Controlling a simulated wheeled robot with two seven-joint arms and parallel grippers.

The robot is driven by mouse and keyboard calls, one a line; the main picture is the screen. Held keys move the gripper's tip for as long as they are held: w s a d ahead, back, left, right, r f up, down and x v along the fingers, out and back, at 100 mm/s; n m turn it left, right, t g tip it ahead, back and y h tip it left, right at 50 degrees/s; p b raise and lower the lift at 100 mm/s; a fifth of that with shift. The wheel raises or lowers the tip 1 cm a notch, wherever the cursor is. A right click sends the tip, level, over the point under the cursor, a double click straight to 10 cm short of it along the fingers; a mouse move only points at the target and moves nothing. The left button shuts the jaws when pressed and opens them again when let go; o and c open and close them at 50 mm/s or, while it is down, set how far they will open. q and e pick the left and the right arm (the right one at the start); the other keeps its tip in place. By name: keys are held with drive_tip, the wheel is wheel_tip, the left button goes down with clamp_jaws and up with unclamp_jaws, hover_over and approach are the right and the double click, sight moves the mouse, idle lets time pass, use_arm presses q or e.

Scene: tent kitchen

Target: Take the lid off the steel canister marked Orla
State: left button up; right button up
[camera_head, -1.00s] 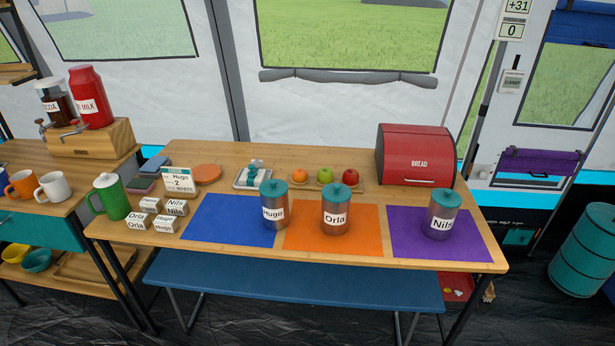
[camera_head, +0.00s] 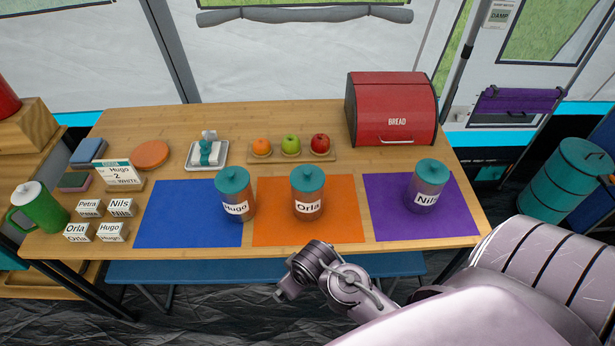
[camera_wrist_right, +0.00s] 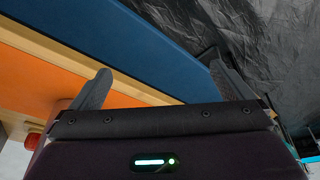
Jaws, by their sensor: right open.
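The steel canister marked Orla (camera_head: 308,205) stands upright on the orange mat (camera_head: 335,235) in the head view. Its teal lid (camera_head: 308,179) with a round knob sits on top. My right arm comes in from the lower right in the head view, and its end is below the table's front edge, in front of the orange mat. In the right wrist view my right gripper (camera_wrist_right: 158,82) is open with nothing between its fingers. It faces the table edge and the orange mat (camera_wrist_right: 45,85). My left gripper is not in view.
The Hugo canister (camera_head: 236,207) stands close left on the blue mat (camera_head: 180,215). The Nils canister (camera_head: 425,198) stands right on the purple mat (camera_head: 390,225). Behind are a fruit board (camera_head: 275,157) and a red bread box (camera_head: 393,110). A blue bench (camera_head: 210,269) runs below the table's front.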

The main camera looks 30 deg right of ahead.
drive_tip(key=w+a+r+n+t+y, duration=0.35)
drive_tip(key=w+a+r+n, duration=0.35)
drive_tip(key=w+a+r, duration=0.5)
wheel_tip(320, 180, up, 7)
drive_tip(key=n+g+p, duration=0.1)
drive_tip(key=n+g, duration=0.4)
drive_tip(key=g, duration=0.1)
hover_over(309, 170)
drive_tip(key=s, duration=0.1)
drive_tip(key=shift+d+h, duration=0.3)
drive_tip(key=shift+h, duration=0.15)
drive_tip(key=shift+s+d+m, duration=0.1)
drive_tip(key=shift+d+m, duration=0.15)
drive_tip(key=shift+m, duration=0.05)
drive_tip(key=x, duration=0.2)
drive_tip(key=p+x, duration=0.1)
drive_tip(key=x, duration=0.1)
drive_tip(key=p+x, duration=0.1)
drive_tip(key=x, duration=0.1)
drive_tip(key=shift+d+f, duration=0.2)
drive_tip(key=shift+d, duration=0.15)
drive_tip(key=shift+w+a+f+p, duration=0.15)
drive_tip(key=shift+w+f+p, duration=0.15)
drive_tip(key=shift+f, duration=0.25)
drive_tip(key=c, duration=0.9)
